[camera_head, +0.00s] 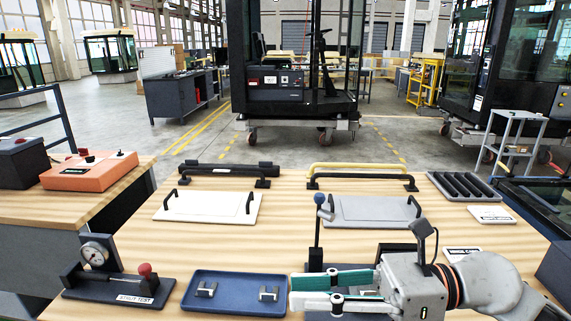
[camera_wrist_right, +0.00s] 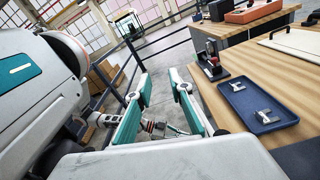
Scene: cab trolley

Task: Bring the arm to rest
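My right gripper (camera_head: 297,292) reaches in from the right over the front of the wooden table (camera_head: 290,235), its fingers pointing left. In the right wrist view my right gripper (camera_wrist_right: 164,88) shows two teal-and-white fingers spread apart with nothing between them. The fingers are close to the right end of a blue tray (camera_head: 190,303) holding two small metal brackets; the gap in height is hard to judge. The arm hides part of a dark stand with a blue-knobbed lever (camera_head: 318,200). I cannot make out my left gripper in either view.
A test fixture with a gauge (camera_head: 95,254) stands front left. Two pale panels with black handles (camera_head: 207,207) (camera_head: 370,211) lie mid-table. Black and yellow handle bars (camera_head: 358,167) lie behind. A slotted black tray (camera_head: 464,186) is back right. An orange box (camera_head: 90,172) sits on the left bench.

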